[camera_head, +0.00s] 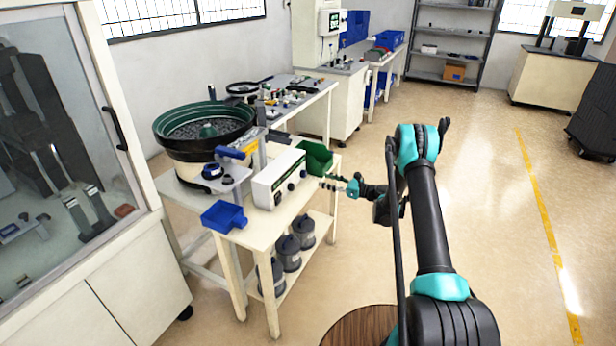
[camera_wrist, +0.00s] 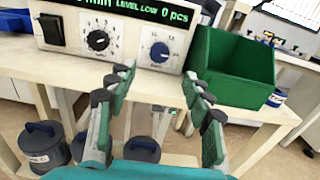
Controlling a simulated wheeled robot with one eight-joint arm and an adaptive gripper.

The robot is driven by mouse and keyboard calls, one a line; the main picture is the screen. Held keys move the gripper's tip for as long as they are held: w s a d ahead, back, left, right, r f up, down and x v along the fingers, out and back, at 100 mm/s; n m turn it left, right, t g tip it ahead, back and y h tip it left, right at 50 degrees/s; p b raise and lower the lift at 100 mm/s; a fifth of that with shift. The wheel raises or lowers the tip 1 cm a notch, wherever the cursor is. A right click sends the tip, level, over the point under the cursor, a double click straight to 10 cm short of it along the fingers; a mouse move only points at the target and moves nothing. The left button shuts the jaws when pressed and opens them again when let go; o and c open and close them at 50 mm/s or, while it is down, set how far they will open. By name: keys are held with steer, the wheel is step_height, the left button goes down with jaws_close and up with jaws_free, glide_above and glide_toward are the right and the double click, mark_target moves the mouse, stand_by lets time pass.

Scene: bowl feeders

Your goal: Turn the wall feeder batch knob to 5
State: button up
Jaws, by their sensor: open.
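The wall feeder's white control box (camera_head: 268,188) stands at the front of the feeder table, and its panel (camera_wrist: 124,52) fills the top of the wrist view. The panel has a black rocker switch (camera_wrist: 51,30), a black knob (camera_wrist: 97,40) with a dial scale, and a blue knob (camera_wrist: 160,52) with a scale to its right. The green display (camera_wrist: 125,8) reads "LEVEL LOW 0 pcs". The scale numbers are too small to read surely. My gripper (camera_wrist: 158,76) is open and empty, facing the panel just below the blue knob; it also shows in the head view (camera_head: 330,184), apart from the box.
A green bin (camera_wrist: 235,68) stands right beside the box, close to my right finger. A blue bin (camera_head: 224,216) is at the table's left front corner. The bowl feeder (camera_head: 200,165) is behind. Lidded canisters (camera_head: 288,252) stand on the lower shelf.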

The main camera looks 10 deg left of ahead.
mark_target(306, 175)
steer(key=x, duration=1)
steer(key=c, duration=1.2)
